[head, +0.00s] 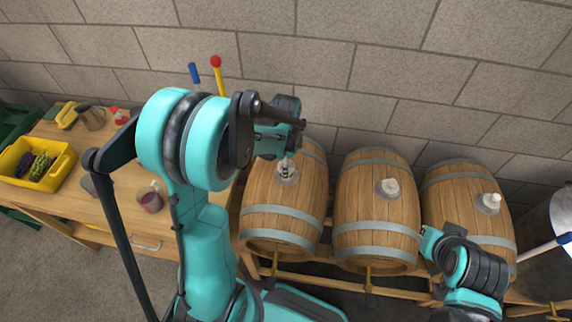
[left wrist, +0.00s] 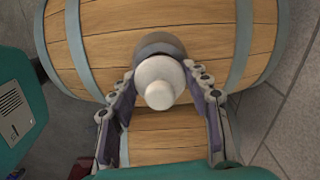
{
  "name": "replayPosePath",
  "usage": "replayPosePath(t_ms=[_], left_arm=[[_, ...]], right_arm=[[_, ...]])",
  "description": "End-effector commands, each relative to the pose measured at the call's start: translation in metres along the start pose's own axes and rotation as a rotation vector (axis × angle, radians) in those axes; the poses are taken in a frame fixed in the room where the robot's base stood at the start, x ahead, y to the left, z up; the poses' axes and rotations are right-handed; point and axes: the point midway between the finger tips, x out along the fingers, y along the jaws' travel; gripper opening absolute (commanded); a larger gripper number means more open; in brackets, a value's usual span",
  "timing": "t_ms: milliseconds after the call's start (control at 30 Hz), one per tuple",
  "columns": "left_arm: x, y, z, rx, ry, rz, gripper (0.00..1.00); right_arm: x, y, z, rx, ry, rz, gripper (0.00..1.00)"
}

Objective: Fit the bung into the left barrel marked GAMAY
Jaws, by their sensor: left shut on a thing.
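The left barrel (head: 270,210) is wooden with grey hoops and lies on its side in a row of barrels. No GAMAY lettering is legible. My left gripper (head: 286,168) reaches down over its top, at the grey collar around the bung hole (head: 287,177). In the left wrist view, my left gripper (left wrist: 160,78) is shut on the white bung (left wrist: 160,85), with a finger on each side. The bung is in line with the dark collar (left wrist: 160,46); I cannot tell how deep it sits. My right gripper (head: 430,238) hangs by the right barrel; its jaws are unclear.
The middle barrel (head: 375,220) and right barrel (head: 465,210) each have a pale bung on top. A block wall stands close behind.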

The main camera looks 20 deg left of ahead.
Motion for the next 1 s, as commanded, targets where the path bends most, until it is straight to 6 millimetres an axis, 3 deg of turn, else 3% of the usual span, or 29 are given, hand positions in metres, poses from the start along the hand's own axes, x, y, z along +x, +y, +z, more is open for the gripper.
replayPosePath(t_ms=[1000], left_arm=[[0.0089,-0.0001,0.0001,0.0,0.0,0.0,0.19]], right_arm=[[0.0087,0.0,0.0062,0.0,0.0,0.0,0.0]])
